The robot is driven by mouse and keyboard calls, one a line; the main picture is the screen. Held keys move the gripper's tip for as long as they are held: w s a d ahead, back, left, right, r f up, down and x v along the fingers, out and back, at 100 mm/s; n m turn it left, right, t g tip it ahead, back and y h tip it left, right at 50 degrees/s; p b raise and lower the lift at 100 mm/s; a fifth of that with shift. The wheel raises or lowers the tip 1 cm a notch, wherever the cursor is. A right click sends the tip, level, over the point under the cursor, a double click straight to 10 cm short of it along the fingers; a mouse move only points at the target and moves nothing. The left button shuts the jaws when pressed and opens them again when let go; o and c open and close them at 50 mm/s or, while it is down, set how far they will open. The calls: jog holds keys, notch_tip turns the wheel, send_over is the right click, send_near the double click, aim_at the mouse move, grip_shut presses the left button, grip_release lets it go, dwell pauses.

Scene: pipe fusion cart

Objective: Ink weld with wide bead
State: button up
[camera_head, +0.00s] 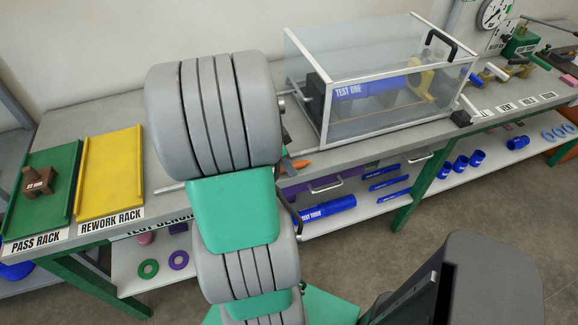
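A blue pipe labelled TEST ONE (362,90) lies inside a clear-walled box (400,120) on the bench. A second blue pipe with a partly readable TEST label (327,208) lies on the lower shelf. No weld bead can be made out on either pipe. A small brown block with an upright handle and a white label (39,181) stands on the green pass rack. My gripper (290,160) is mostly hidden behind my grey and green arm, near the bench's front edge. A small orange-tipped item (301,165) shows beside it; whether it is held cannot be told.
The yellow rework rack (111,172) is empty, beside the green pass rack (64,193). Short blue pipes (477,158) and coloured rings (179,260) lie on the lower shelf. A dial gauge (493,13) and a green machine (520,42) stand at the far right.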

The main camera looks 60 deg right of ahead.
jog(key=shift+f, duration=0.1)
dwell(0.3)
grip_shut()
